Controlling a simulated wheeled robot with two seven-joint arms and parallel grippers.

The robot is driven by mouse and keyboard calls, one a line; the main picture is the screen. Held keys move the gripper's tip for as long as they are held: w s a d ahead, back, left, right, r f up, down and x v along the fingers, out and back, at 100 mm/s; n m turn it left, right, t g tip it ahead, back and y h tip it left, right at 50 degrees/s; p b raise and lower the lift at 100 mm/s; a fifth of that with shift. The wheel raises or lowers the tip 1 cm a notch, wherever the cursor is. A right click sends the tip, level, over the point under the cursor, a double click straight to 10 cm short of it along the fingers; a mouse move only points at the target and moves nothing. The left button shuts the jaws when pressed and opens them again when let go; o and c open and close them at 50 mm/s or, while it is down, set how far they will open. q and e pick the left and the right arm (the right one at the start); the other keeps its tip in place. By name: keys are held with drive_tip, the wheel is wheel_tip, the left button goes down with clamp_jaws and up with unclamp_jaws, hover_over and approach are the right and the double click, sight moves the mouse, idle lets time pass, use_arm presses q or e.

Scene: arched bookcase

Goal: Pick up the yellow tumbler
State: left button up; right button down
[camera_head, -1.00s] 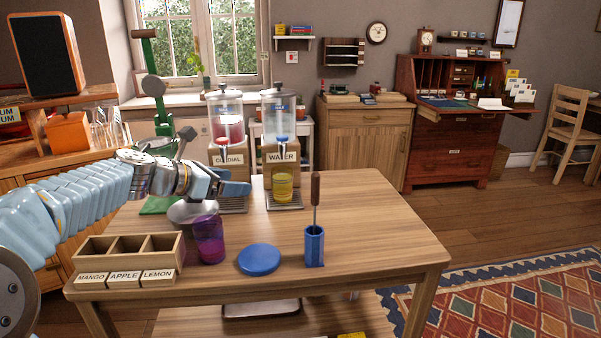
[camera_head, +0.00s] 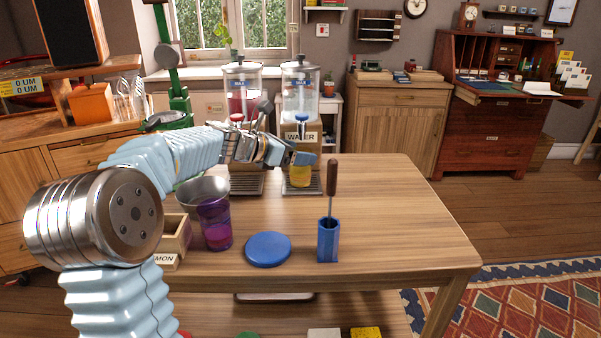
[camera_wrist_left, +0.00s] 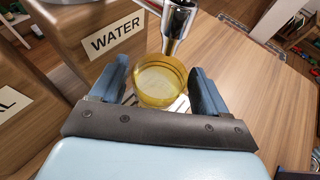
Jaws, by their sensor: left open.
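The yellow tumbler (camera_head: 300,177) stands on the drip tray under the tap of the water dispenser (camera_head: 300,95). In the left wrist view the yellow tumbler (camera_wrist_left: 160,82) is seen from above, between the two blue fingers. My left gripper (camera_head: 305,158) is open at the tumbler, with one finger on each side. Contact between fingers and tumbler cannot be made out. The metal tap (camera_wrist_left: 178,22) is just above the tumbler's far rim. The gripper partly hides the tumbler in the head view. My right gripper is not in view.
A purple tumbler (camera_head: 217,236), a blue disc (camera_head: 268,250) and a blue holder (camera_head: 328,242) with an upright wooden-handled tool stand on the table's front half. The cordial dispenser (camera_head: 242,95) stands left of the water one. The table's right side (camera_head: 400,225) is clear.

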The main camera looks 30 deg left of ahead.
use_arm(q)
drive_tip(key=x, duration=0.3)
drive_tip(key=shift+w+d+f, duration=0.1)
drive_tip(key=shift+w, duration=0.05)
drive_tip(key=c, duration=0.9)
drive_tip(key=shift+o, duration=0.2)
